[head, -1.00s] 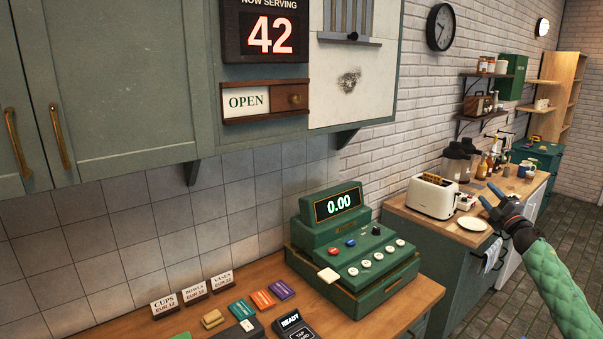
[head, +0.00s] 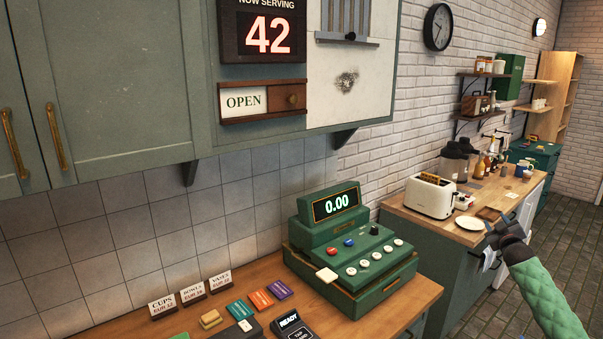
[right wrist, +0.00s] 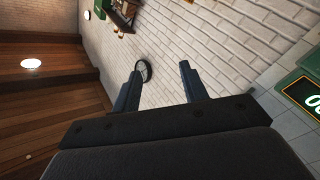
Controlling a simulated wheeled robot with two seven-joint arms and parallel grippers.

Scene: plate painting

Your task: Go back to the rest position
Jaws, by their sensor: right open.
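My right gripper (head: 492,226) is at the right of the head view, on an arm with a green quilted sleeve. It is in front of the far counter, by the white plate. In the right wrist view its two fingers (right wrist: 157,88) stand apart with nothing between them, and the brick wall and round clock (right wrist: 144,71) show beyond. My left gripper is not in view.
A green cash register (head: 350,250) showing 0.00 stands on the near wooden counter, with small signs and a card reader (head: 290,325). A white toaster (head: 430,196) and a white plate (head: 466,222) are on the far counter. Cabinets (head: 110,90) hang above. Floor at right is clear.

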